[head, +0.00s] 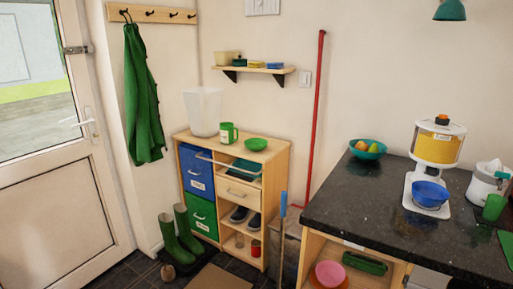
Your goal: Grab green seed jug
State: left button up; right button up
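A green jug (228,133) with a white label stands upright on top of the light wooden cabinet (275,155), near the wall. I take it as the seed jug, though its label is too small to read. A green bowl (256,144) sits to its right, and a translucent white bin (203,111) stands to its left. Neither of my grippers shows in the head view.
A dark countertop (390,216) on the right holds a teal fruit bowl (368,149), a dispenser (436,155) and a green cup (493,207). Green boots (190,229) stand on the floor left of the cabinet. A red pole (316,110) leans against the wall.

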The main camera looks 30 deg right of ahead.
aim_at(227, 129)
jog(key=i+l, duration=0.15)
jog(key=i, duration=0.3)
jog(key=i+l, duration=0.15)
jog(key=i, duration=0.25)
